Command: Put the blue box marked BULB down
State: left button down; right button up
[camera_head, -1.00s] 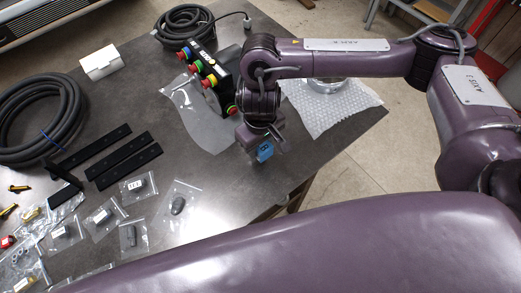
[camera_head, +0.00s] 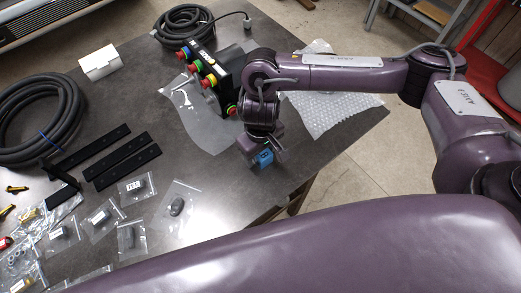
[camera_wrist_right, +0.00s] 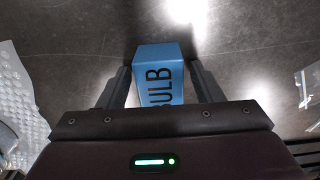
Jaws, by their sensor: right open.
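The blue box marked BULB (camera_wrist_right: 160,75) stands between the fingers of my right gripper (camera_wrist_right: 163,90) in the right wrist view. The fingers are open, with a gap showing beside the box on each side. In the head view the box (camera_head: 264,158) shows at the tips of my right gripper (camera_head: 262,153), low over or on the grey table (camera_head: 215,205) near its right edge. Contact under the box is hard to see, but it appears to rest on the table. My left gripper is not in view.
A black control box with coloured buttons (camera_head: 222,80) stands behind my right gripper. Bubble wrap (camera_head: 335,105) lies to the right, and a clear bag with a dark part (camera_head: 176,206) to the left. Black bars (camera_head: 122,160) and a coiled hose (camera_head: 40,120) lie farther left.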

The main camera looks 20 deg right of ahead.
notch_tip(320, 180, up, 11)
jog(key=shift+f+p, duration=0.2)
jog(key=shift+p, duration=0.4)
jog(key=shift+r, duration=0.85)
